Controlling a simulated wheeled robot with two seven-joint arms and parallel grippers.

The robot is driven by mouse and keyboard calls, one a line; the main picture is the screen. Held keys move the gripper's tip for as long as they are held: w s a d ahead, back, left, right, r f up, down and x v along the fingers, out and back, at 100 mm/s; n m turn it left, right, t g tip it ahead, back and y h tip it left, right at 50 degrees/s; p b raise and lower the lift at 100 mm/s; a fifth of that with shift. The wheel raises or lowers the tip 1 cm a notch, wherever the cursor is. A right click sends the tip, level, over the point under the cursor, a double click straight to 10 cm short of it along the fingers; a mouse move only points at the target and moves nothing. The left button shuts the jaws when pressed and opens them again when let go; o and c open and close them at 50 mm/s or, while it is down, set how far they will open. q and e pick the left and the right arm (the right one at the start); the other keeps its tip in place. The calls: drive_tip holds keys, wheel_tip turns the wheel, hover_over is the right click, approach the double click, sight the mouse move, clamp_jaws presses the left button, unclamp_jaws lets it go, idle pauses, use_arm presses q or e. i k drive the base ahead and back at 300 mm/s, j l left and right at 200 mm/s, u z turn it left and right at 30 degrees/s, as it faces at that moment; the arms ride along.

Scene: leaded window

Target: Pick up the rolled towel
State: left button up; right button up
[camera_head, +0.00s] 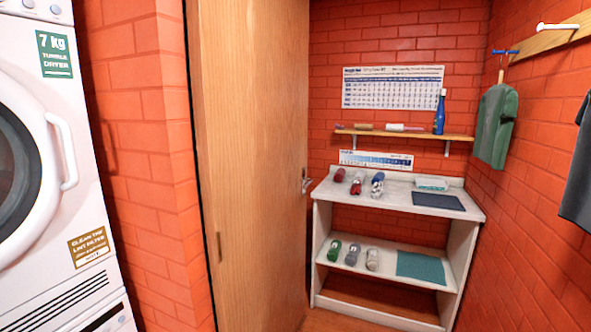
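Several small rolled bundles that look like rolled towels lie on a white shelf unit (462,262) at the back. On its top are a red roll (339,175), a red and white one (356,185) and a blue, white and red one (377,184). On its middle shelf are a green roll (334,250), a grey one (353,255) and a pale one (372,260). I cannot tell which one the task means. Neither of my grippers is in view.
A wooden door (255,170) stands left of the unit, a white tumble dryer (85,205) further left. A dark mat (438,201) and a teal mat (421,267) lie on the unit. A wall shelf (405,133) holds a blue bottle (439,115). A green garment (495,125) hangs right.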

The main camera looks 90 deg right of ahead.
sight(379, 176)
drive_tip(key=k+l+z, duration=0.1)
drive_tip(key=l+z, duration=1.25)
drive_tip(key=l, duration=0.15)
drive_tip(key=i+l+z, duration=0.15)
drive_tip(key=l+z, duration=0.3)
drive_tip(key=z, duration=1.3)
drive_tip(key=l, duration=0.05)
